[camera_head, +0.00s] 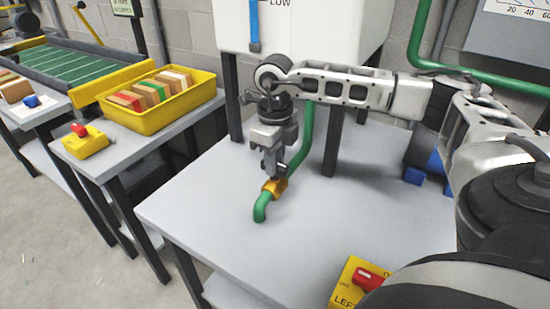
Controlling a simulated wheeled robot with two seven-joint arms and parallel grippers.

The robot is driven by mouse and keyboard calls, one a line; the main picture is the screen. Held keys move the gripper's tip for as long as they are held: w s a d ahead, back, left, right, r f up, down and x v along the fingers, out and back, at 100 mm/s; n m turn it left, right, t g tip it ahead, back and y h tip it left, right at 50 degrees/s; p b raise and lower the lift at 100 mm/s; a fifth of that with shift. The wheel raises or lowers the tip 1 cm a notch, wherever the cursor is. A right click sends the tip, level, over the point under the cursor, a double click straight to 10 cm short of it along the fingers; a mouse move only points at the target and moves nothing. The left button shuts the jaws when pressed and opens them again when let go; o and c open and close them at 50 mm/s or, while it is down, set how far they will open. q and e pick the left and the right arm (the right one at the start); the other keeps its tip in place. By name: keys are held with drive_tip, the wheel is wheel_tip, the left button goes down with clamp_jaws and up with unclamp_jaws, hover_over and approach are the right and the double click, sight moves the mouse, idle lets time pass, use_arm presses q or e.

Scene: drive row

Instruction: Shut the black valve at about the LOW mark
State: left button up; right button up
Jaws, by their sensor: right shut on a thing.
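The valve has a brass-coloured body (273,188) on a green pipe (261,207) above the grey table. My right gripper (274,169) points down just above this body and is shut on the valve's black handle, which the fingers mostly hide. How far the handle is turned cannot be told. The white tank (325,25) stands behind, with a blue level strip (254,30) on its front. The LOW mark (280,4) is at the top edge of the picture, beside the strip. The blue runs up to about that mark; anything higher is out of view. My left gripper is not in view.
A yellow box (352,282) with a red switch, lettered LEFT, is at the table's front. A yellow bin (160,122) of blocks and a yellow switch box (85,141) stand on the left table. The grey table (190,210) is clear left of the pipe.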

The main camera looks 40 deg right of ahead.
drive_tip(key=shift+w+r, duration=0.1)
idle(0.4)
drive_tip(key=o, duration=1)
wheel_tip(320, 180, up, 16)
drive_tip(key=shift+f+p, duration=0.1)
drive_tip(key=shift+p, duration=0.45)
